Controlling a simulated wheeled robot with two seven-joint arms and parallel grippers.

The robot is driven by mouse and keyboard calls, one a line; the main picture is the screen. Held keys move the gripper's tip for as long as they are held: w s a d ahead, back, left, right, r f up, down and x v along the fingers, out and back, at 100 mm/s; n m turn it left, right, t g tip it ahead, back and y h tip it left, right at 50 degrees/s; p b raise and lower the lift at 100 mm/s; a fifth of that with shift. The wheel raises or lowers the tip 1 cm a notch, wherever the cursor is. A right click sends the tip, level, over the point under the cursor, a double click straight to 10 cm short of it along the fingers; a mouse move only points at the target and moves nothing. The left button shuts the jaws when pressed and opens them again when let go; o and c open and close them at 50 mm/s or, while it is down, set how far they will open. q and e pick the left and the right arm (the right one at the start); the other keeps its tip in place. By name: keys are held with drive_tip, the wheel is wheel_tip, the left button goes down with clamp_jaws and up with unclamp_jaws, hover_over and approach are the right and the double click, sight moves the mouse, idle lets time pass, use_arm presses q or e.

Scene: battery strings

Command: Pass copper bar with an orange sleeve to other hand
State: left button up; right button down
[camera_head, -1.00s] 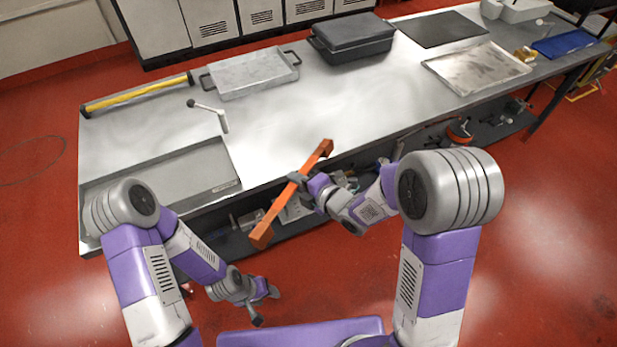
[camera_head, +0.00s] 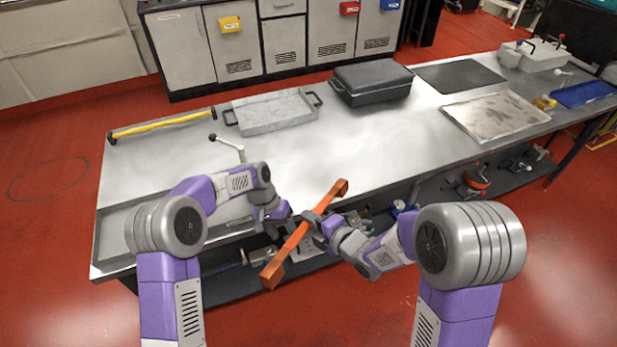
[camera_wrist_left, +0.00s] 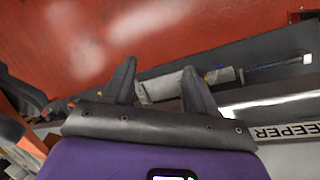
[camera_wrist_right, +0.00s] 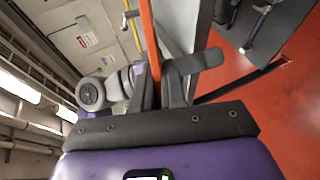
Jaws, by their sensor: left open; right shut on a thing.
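The copper bar with an orange sleeve (camera_head: 293,244) is held in the air at a slant in front of the workbench, with its bent ends clear. My right gripper (camera_head: 313,221) is shut on it near the middle. In the right wrist view the bar (camera_wrist_right: 150,42) runs up between the fingers. My left gripper (camera_head: 286,214) is close to the bar's left side, open and empty. In the left wrist view its fingers (camera_wrist_left: 160,78) are spread with nothing between them. Orange at that view's left edge looks like the bar, partly cut off.
The metal workbench (camera_head: 190,160) lies behind the bar. On it are a grey handled tray (camera_head: 268,112), a black lidded case (camera_head: 371,84), a yellow bar (camera_head: 165,124) and a flat metal tray (camera_head: 494,115). Tools lie on the shelf below.

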use_arm(q)
wheel_tip(320, 180, up, 12)
drive_tip(key=w+m, duration=0.1)
drive_tip(key=w, duration=0.1)
use_arm(e)
drive_tip(key=shift+r, duration=0.1)
use_arm(q)
drive_tip(key=m, duration=0.2)
approach(320, 210)
drive_tip(key=x, duration=1)
drive_tip(key=shift+f, duration=0.4)
drive_tip(key=shift+d, duration=0.1)
drive_tip(key=c, duration=0.9)
drive_tip(key=shift+s+d, duration=0.1)
drive_tip(key=shift+d, duration=0.05)
clamp_jaws()
drive_tip(key=shift+r, duration=0.15)
use_arm(e)
drive_tip(key=c, duration=1.5)
unclamp_jaws()
drive_tip(key=shift+a, duration=0.1)
drive_tip(key=o, duration=0.4)
